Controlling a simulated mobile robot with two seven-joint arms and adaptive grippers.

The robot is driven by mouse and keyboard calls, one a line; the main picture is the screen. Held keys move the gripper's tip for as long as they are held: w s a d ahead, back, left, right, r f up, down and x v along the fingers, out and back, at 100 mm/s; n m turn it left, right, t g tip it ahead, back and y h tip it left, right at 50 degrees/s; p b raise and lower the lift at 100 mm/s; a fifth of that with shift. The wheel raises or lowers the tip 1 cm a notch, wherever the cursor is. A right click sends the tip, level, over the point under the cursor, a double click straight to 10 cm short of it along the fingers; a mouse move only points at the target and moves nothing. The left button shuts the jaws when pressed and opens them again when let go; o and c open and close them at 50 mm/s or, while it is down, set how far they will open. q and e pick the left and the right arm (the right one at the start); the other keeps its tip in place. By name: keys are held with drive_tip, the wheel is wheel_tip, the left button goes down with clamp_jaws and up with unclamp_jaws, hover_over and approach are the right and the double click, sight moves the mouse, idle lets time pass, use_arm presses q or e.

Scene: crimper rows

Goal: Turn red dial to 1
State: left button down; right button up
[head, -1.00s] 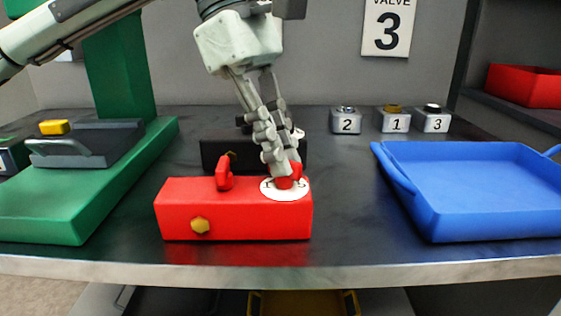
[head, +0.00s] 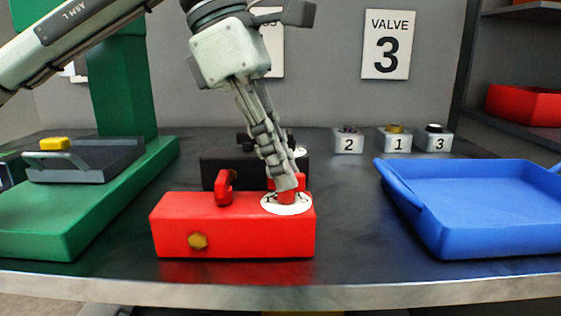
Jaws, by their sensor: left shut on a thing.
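A red box (head: 180,225) stands near the front edge of the table, with a red lever on top at its middle and a yellow hexagonal knob (head: 198,241) on its front. The red dial (head: 287,196) sits on a white disc (head: 292,210) at the box's right end. My left gripper (head: 285,185) comes down from above and is shut on the red dial. The fingers hide part of the dial and of the disc's marks, so I cannot read its setting. My right gripper is not in view.
A black box (head: 222,168) stands right behind the red one. A green stand (head: 110,205) is at the left, a blue tray (head: 480,240) at the right. Small blocks marked 2 (head: 348,144), 1 (head: 398,143) and 3 (head: 434,143) stand at the back.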

sight(244, 198)
use_arm(q)
drive_tip(key=c, duration=1.6)
unclamp_jaws()
drive_tip(key=shift+r, duration=0.1)
drive_tip(key=v, duration=1.2)
drive_tip(key=shift+d, duration=0.1)
